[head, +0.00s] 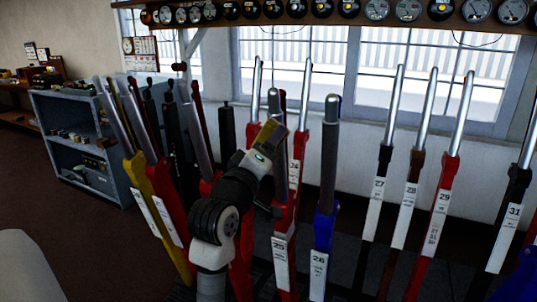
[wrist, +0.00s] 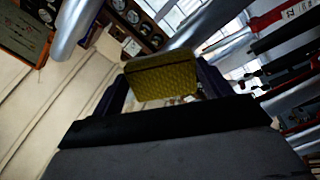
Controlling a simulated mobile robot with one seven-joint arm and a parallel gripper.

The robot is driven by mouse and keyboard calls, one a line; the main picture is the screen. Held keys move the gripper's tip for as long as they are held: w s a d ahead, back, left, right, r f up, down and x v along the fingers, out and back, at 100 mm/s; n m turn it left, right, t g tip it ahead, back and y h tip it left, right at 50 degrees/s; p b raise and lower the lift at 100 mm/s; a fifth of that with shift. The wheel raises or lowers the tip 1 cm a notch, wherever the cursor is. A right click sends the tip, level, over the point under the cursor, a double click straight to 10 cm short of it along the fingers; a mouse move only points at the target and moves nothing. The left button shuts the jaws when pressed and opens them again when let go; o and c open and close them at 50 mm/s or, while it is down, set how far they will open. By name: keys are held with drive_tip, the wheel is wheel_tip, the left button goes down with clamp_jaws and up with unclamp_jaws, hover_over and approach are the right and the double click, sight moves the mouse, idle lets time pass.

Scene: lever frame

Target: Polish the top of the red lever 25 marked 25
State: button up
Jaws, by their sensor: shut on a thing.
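The red lever 25 (head: 281,255) stands upright in the lever frame in the head view, with a white plate marked 25 low on its front. Its grey metal handle top (head: 274,100) shows just above my gripper (head: 271,136), and its middle is partly hidden behind my gripper. My gripper is shut on a yellow, textured pad (wrist: 162,78), which shows between the fingers in the wrist view. In the head view the pad (head: 272,130) is close to lever 25's handle; I cannot tell if they touch. A metal handle (wrist: 78,25) shows at the upper left of the wrist view, its lever unclear.
The blue lever 26 (head: 326,215) stands close on the right, and red lever 24 (head: 297,150) is just behind. Several levers crowd the left. A shelf of round instruments (head: 340,15) runs above. A grey shelf unit (head: 85,130) stands at the left, with open floor before it.

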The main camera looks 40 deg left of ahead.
drive_tip(key=shift+s+r, duration=0.15)
drive_tip(key=shift+r, duration=0.25)
drive_tip(key=shift+b, duration=0.4)
drive_tip(key=shift+f, duration=0.1)
drive_tip(key=f+b, duration=0.1)
drive_tip(key=b, duration=0.1)
drive_tip(key=w+f+b, duration=0.1)
drive_tip(key=f+b, duration=0.1)
drive_tip(key=shift+f, duration=0.3)
drive_tip(key=f+b, duration=0.3)
drive_tip(key=shift+w+a+f+b, duration=0.15)
drive_tip(key=shift+w+f+b, duration=0.15)
drive_tip(key=shift+w+f, duration=0.05)
drive_tip(key=shift+r, duration=0.1)
